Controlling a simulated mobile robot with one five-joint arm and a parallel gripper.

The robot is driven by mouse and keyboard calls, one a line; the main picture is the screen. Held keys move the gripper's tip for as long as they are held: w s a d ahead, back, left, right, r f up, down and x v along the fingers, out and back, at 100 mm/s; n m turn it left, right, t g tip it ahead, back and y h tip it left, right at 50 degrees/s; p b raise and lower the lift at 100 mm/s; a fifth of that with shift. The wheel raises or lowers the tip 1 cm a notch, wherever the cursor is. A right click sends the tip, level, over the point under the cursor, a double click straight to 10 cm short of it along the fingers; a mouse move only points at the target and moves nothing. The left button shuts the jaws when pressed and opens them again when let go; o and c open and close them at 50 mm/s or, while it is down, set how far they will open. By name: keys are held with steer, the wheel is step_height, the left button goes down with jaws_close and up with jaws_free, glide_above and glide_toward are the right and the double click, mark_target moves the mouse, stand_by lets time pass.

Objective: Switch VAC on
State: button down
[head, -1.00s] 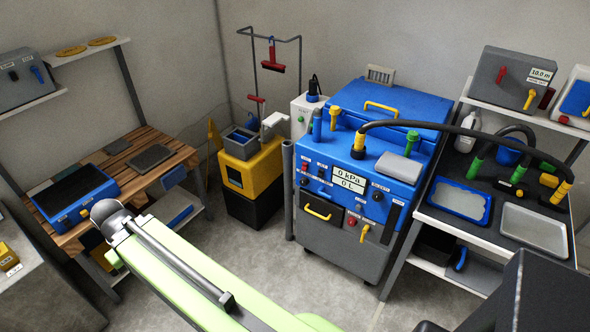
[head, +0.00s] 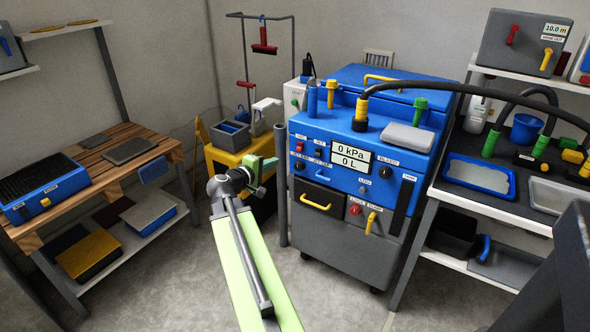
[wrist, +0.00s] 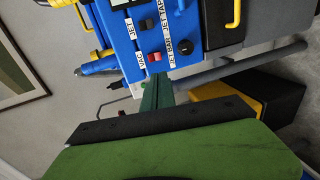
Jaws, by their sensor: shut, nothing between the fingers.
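The blue console (head: 345,140) carries a sloped panel with a display reading 0 kPa and 0 L. The VAC switch (head: 299,147) is a small red rocker at the panel's upper left, under its VAC label. In the wrist view the panel appears turned sideways, and the red VAC switch (wrist: 154,57) sits beside the dark JET switch (wrist: 146,24). My gripper (head: 272,163) is shut and empty, left of the panel. In the wrist view my green fingers (wrist: 157,84) point towards the VAC switch, seemingly short of it. The exact gap cannot be told.
A dark knob (wrist: 185,47) lies near the switches. A grey post (head: 282,185) stands at the console's left side. A yellow unit (head: 225,160) is behind my gripper. A wooden bench (head: 110,180) is at left and a table with trays (head: 480,178) at right.

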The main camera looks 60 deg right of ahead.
mark_target(299, 150)
steer(key=shift+d+r, duration=0.1)
steer(key=shift+r, duration=0.05)
steer(key=b+x, duration=0.2)
steer(key=x, duration=1.2)
steer(key=shift+b, duration=0.3)
steer(key=shift+s+d, duration=0.1)
steer(key=shift+s, duration=0.05)
